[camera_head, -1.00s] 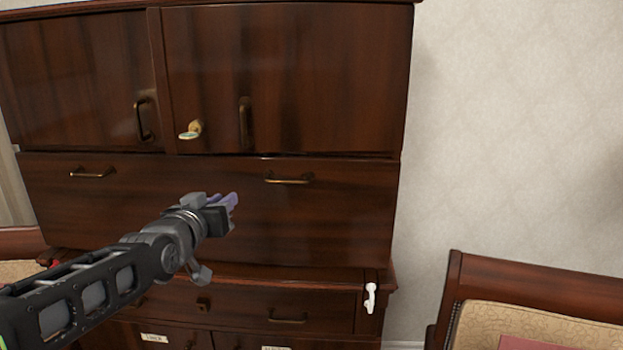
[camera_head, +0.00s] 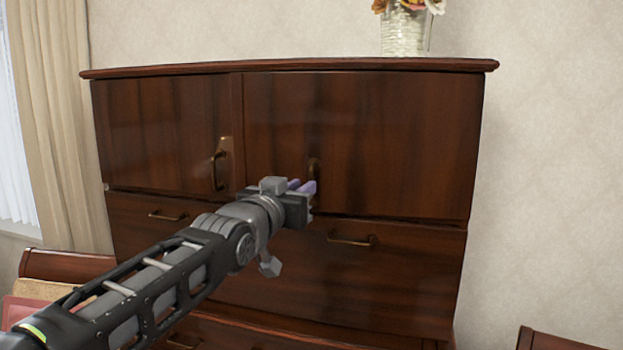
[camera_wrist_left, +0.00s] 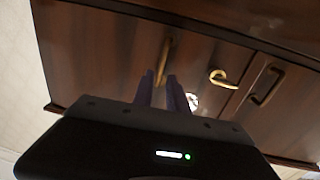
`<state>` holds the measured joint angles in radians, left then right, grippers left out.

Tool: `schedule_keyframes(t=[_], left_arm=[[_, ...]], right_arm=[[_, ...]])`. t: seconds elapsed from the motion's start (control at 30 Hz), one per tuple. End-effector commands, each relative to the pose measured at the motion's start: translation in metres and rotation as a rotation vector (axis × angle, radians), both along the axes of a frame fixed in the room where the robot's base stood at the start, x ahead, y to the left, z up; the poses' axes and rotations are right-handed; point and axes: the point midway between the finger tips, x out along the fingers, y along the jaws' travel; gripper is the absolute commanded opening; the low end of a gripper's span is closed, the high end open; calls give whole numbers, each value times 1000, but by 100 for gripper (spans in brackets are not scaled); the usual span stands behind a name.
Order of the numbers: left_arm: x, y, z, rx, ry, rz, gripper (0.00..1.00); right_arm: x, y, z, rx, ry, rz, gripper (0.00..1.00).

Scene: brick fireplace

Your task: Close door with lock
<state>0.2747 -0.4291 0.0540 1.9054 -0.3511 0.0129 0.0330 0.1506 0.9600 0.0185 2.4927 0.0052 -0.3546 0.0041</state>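The dark wooden cabinet (camera_head: 370,140) has a left door (camera_head: 165,130) and a right door (camera_head: 400,150), which both look flush with the front. The right door's brass handle (camera_head: 315,166) stands just beyond my left gripper (camera_head: 303,187). In the left wrist view, the two purple fingers (camera_wrist_left: 164,88) are a little apart, with that handle (camera_wrist_left: 164,58) ahead of them; contact cannot be told. A brass lock lever (camera_wrist_left: 221,80) shows to their right, with a small pale piece (camera_wrist_left: 192,101) nearby. The lever is hidden in the head view. My right gripper is not in view.
The left door's handle (camera_head: 218,170) stands left of the gripper. Below is a wide drawer with two brass handles (camera_head: 350,240). A vase of flowers (camera_head: 406,30) stands on top. Chair backs (camera_head: 65,265) are at the lower left and lower right.

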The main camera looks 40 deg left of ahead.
Motion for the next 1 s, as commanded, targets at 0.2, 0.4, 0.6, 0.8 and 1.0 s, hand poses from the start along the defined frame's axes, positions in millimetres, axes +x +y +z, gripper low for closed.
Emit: schedule_keyframes(t=[0.2,0.4,0.6,0.8,1.0], left_arm=[[35,9,2,-1,3,2,18],[51,13,1,0,1,1,18],[53,13,0,0,-1,0,18],[53,13,0,0,-1,0,9],[53,13,0,0,-1,0,0]], right_arm=[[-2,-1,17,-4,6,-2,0],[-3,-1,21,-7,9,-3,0],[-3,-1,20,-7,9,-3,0],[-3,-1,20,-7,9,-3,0],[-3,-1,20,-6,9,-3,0]])
